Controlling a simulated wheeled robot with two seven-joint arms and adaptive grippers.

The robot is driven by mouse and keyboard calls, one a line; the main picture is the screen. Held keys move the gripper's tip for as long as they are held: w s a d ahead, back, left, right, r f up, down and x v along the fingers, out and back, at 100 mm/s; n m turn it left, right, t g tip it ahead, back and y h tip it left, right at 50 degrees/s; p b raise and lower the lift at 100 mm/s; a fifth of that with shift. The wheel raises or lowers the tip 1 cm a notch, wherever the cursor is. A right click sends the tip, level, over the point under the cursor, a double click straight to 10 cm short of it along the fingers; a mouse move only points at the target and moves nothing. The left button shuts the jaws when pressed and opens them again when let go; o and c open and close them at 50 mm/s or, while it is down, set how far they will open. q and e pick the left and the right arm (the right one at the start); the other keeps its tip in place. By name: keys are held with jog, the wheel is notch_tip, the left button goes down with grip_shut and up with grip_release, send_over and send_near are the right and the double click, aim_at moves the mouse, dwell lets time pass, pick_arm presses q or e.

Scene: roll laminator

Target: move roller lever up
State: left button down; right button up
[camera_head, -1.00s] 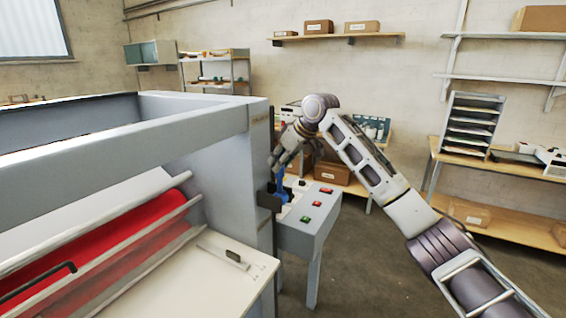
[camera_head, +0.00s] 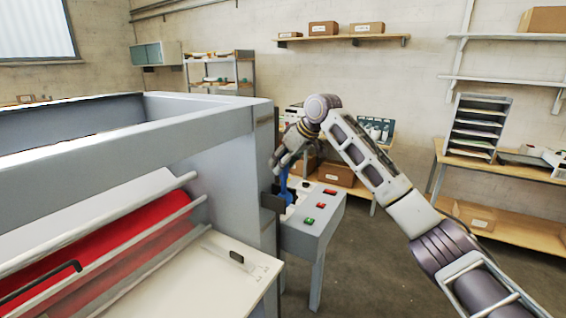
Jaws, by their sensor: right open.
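The roll laminator (camera_head: 215,165) fills the left side of the head view, with a red roller (camera_head: 110,250) in its front opening. A blue lever (camera_head: 285,186) stands at the laminator's right side, beside the small control panel. My right gripper (camera_head: 279,170) is open and points down at the lever's upper part. It looks very close to the lever; I cannot tell whether they touch. The lever's lower end is partly hidden by a dark bracket (camera_head: 271,202). My left gripper is not in view.
The control panel (camera_head: 318,218) with red and green buttons sits just right of the lever. A black handle (camera_head: 42,283) lies across the roller opening. Behind are shelves with boxes and a wooden table (camera_head: 500,168) with a paper tray rack (camera_head: 480,125).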

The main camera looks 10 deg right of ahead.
jog(key=shift+d+r, duration=0.1)
jog(key=v, duration=1.1)
jog(key=shift+s+r, duration=0.2)
jog(key=shift+r, duration=0.05)
jog(key=shift+f, duration=0.1)
